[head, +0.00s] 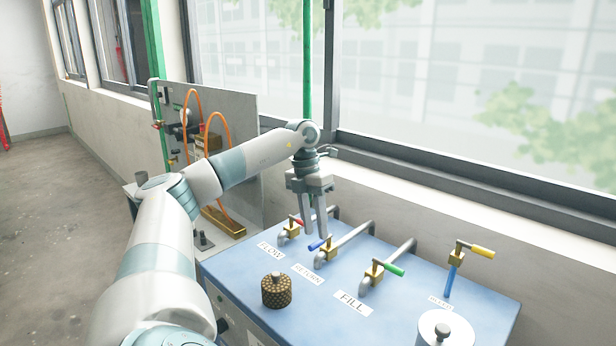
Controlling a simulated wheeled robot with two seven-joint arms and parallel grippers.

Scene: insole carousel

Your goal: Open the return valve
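The return valve (320,257) is a brass valve on a grey pipe above the blue panel, behind the RETURN label (307,273). Its blue handle (317,245) points to the left, across the line of its pipe. My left gripper (317,236) points down just above the blue handle, with its two fingers visibly apart. The fingertips overlap the handle's area in the picture; I cannot tell whether they touch it. My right gripper is not in view.
The flow valve with a red handle (298,222) is close behind on the left. The fill valve with a green handle (393,269) is to the right. A yellow-handled valve (481,251) stands farther right. A dark knobbed cap (276,291) sits in front on the blue panel (240,270).

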